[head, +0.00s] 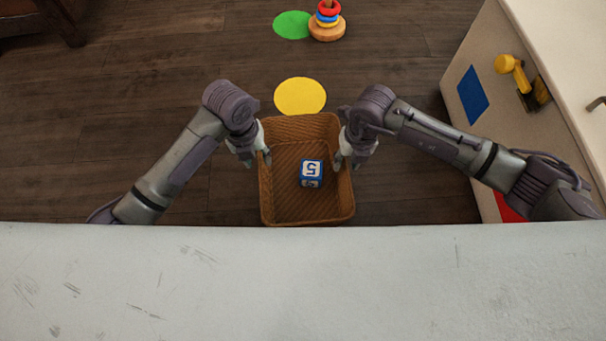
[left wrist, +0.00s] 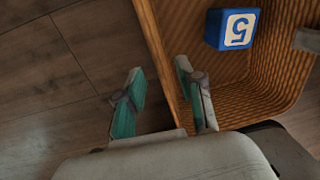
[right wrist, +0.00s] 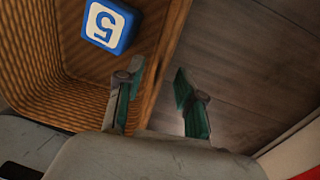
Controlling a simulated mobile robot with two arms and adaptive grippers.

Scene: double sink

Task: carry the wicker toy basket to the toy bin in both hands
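The brown wicker basket (head: 283,200) sits upright between my two arms in the head view, near the pale edge at the bottom. A blue and white block (head: 311,173) marked 5 lies inside; it also shows in the left wrist view (left wrist: 233,28) and the right wrist view (right wrist: 109,26). My left gripper (head: 250,155) is open at the basket's left wall, one finger inside and one outside. My right gripper (head: 349,160) is open astride the right wall in the same way. Gaps show between fingers and wall. I cannot identify the toy bin.
A yellow disc (head: 300,96) lies just beyond the basket, a green disc (head: 291,25) farther off. A ring stacker (head: 327,24) stands beside the green one. A pale unit (head: 466,55) with a blue square (head: 472,96) stands right. Wooden floor (head: 170,60) is clear at left.

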